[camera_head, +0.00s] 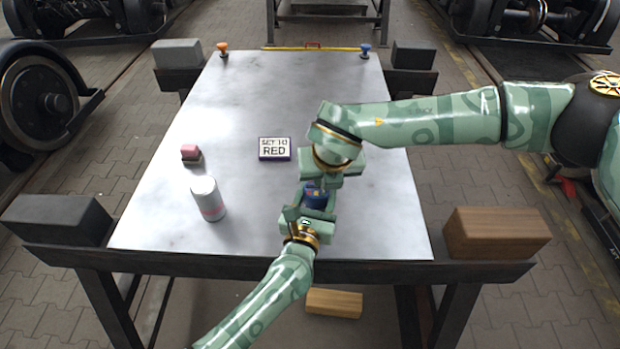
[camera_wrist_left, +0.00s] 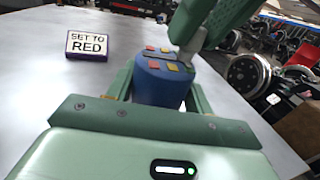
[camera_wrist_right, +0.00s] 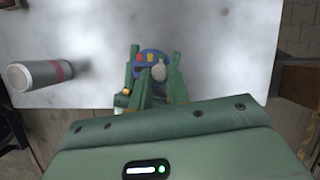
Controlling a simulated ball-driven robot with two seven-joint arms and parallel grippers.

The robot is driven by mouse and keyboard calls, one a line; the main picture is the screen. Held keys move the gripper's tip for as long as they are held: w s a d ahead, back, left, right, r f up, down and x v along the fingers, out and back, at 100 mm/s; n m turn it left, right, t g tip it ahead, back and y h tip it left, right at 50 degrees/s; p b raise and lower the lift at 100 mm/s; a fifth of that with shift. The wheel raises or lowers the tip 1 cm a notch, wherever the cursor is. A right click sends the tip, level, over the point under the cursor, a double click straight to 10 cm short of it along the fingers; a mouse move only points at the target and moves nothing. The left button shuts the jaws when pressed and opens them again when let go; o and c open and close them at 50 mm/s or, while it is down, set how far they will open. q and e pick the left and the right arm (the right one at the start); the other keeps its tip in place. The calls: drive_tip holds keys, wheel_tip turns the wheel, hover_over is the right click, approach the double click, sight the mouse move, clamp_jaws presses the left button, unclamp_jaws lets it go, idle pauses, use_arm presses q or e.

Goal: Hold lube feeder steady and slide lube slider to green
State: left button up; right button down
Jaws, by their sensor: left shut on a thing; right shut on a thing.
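The lube feeder is a blue round canister (camera_head: 315,196) standing near the table's front right. It also shows in the left wrist view (camera_wrist_left: 160,86) and the right wrist view (camera_wrist_right: 148,55). My left gripper (camera_head: 309,209) is shut around the feeder's sides. My right gripper (camera_wrist_left: 186,58) reaches down from above and is shut at the feeder's top. A small pale knob (camera_wrist_right: 158,72), seemingly the lube slider, shows there between its fingers. The slider's exact position is unclear.
A sign (camera_head: 275,149) reading "SET TO RED" lies left of the feeder. A pale can (camera_head: 207,198) and a pink-topped block (camera_head: 191,154) are farther left. Orange (camera_head: 223,49) and blue (camera_head: 365,50) knobbed items stand at the far edge. The table's middle back is clear.

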drive_tip(key=c, duration=1.3)
unclamp_jaws()
drive_tip(key=shift+o, duration=0.2)
drive_tip(key=v, duration=1.2)
use_arm(q)
drive_tip(key=o, duration=1.1)
drive_tip(key=shift+s, duration=0.1)
